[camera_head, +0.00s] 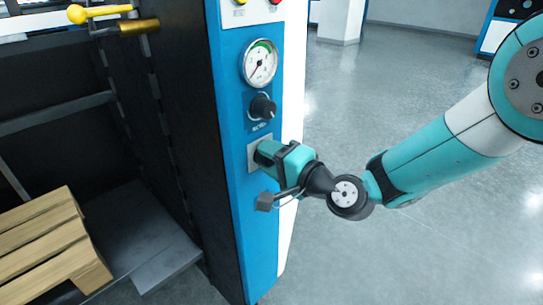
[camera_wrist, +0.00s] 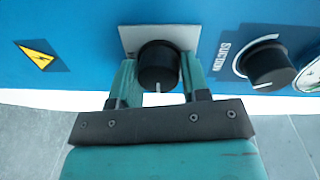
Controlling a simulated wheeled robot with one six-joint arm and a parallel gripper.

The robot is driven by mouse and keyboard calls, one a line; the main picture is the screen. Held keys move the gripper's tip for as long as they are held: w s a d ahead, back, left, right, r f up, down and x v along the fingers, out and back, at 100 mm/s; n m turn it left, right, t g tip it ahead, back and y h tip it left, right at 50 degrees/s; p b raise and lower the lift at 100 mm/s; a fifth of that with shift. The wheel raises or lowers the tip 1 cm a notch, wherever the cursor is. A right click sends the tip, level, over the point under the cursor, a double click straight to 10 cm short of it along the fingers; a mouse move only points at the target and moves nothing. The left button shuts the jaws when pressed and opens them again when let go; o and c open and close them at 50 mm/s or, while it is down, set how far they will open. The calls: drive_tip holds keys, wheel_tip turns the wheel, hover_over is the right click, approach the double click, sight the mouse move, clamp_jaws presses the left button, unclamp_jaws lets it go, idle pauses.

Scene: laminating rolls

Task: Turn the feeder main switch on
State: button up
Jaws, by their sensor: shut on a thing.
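The feeder main switch is a black rotary knob (camera_wrist: 158,66) on a pale square plate (camera_wrist: 130,36) on the blue panel. In the wrist view its white mark points down the picture, toward my gripper's body. My gripper (camera_wrist: 158,80) has one finger on each side of the knob and is shut on it. In the head view the gripper (camera_head: 262,152) reaches the pale plate (camera_head: 254,138) from the right and hides the knob.
The black suction knob (camera_head: 262,106) sits just above, with a pressure gauge (camera_head: 260,63) over it. A yellow warning sign (camera_wrist: 40,54) is on the panel. A wooden pallet (camera_head: 45,240) stands at left. The floor (camera_head: 430,240) at right is clear.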

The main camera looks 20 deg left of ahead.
drive_tip(key=shift+w, duration=0.1)
drive_tip(key=o, duration=0.9)
drive_tip(key=shift+d, duration=0.1)
drive_tip(key=b+v, duration=0.6)
drive_tip(key=v, duration=1.1)
drive_tip(key=shift+s, duration=0.25)
drive_tip(key=shift+d, duration=0.1)
